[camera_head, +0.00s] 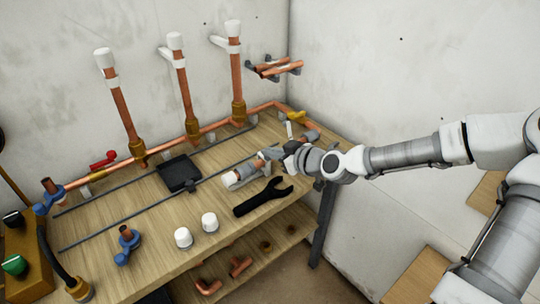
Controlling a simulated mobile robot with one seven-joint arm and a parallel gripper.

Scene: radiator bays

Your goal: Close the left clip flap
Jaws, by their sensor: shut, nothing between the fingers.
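A short copper pipe piece with a white end (230,179) lies in a light grey clip holder (242,178) on the bench, left of my gripper. My gripper (268,155) is shut, at the right end of that piece and low over the bench. I cannot tell whether it touches the clip. The left clip's flap is not clearly made out; my gripper and its small parts cover that spot. A pale upright flap (289,130) stands behind my gripper, near a yellow handle. Part of the holder behind my wrist is hidden.
A black wrench (262,196) lies in front of my gripper. White caps (209,222) stand near the bench's front edge. A black tray (179,173) lies to the left. Upright copper pipes (183,90) and a horizontal copper pipe (213,128) run along the back.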

